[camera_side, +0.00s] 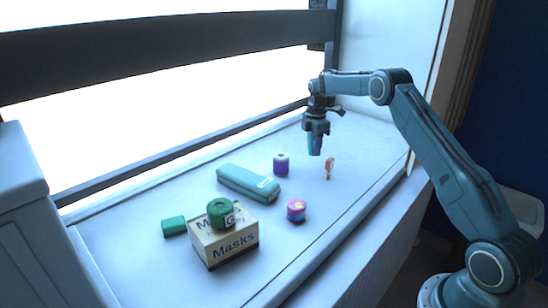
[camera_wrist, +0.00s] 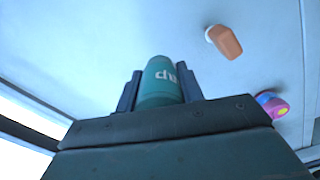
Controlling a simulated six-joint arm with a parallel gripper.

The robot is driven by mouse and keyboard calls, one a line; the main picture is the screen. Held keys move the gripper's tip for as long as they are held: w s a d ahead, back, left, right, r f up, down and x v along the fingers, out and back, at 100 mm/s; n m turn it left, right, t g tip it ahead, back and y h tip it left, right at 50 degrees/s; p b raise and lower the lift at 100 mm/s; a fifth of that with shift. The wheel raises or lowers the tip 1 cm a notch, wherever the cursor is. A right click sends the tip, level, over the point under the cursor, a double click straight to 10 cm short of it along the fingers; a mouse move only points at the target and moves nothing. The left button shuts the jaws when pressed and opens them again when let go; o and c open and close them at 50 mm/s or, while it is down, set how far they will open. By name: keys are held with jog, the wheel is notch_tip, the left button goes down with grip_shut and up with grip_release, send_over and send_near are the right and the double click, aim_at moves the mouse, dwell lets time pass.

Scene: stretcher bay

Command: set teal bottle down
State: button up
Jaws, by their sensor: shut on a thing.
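The teal bottle (camera_side: 315,145) is held by my gripper (camera_side: 316,128), upright in the side view with its lower end below the fingers. In the wrist view the teal bottle (camera_wrist: 160,80) shows white lettering and sits between the two dark fingers of my gripper (camera_wrist: 160,92). My gripper is shut on it. The bottle appears to be near or a little above the white surface (camera_side: 340,205); I cannot tell whether it touches. The part of the bottle between the fingers is partly hidden.
A small orange item (camera_side: 329,168) stands close to the right of the bottle. A purple roll (camera_side: 281,164), a teal case (camera_side: 248,184), a pink-and-blue roll (camera_side: 296,210), a Masks box (camera_side: 228,246) with a green roll (camera_side: 221,211) on it, and a green block (camera_side: 174,226) lie further forward.

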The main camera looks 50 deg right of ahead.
aim_at(312, 169)
jog(key=shift+f, duration=0.1)
jog(key=shift+f, duration=2.75)
jog(key=shift+f, duration=0.15)
jog(key=o, duration=1)
notch_tip(312, 169, up, 12)
jog(key=shift+f, duration=0.25)
jog(key=shift+r, duration=0.45)
